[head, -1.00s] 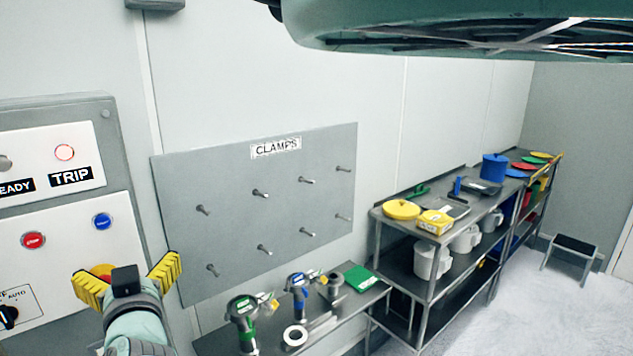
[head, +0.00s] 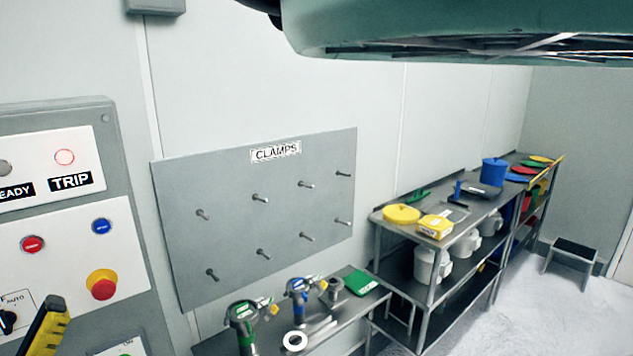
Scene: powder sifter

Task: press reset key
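The control panel (head: 72,210) is at the left in the head view. A blue round button (head: 101,226) with small white lettering, too small to read, is at its upper right. A red button (head: 32,244) is to its left, and a red mushroom knob (head: 103,285) on a yellow base is below it. One yellow finger of my gripper (head: 45,325) shows at the bottom left, below the buttons and in front of the panel's lower part. The rest of my gripper is out of frame or hidden, so its opening cannot be judged.
A dark selector switch (head: 8,320) is at the lower left. The grey CLAMPS board (head: 255,210) has bare pegs. A bench (head: 345,320) with tools and shelves (head: 400,275) stand to the right.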

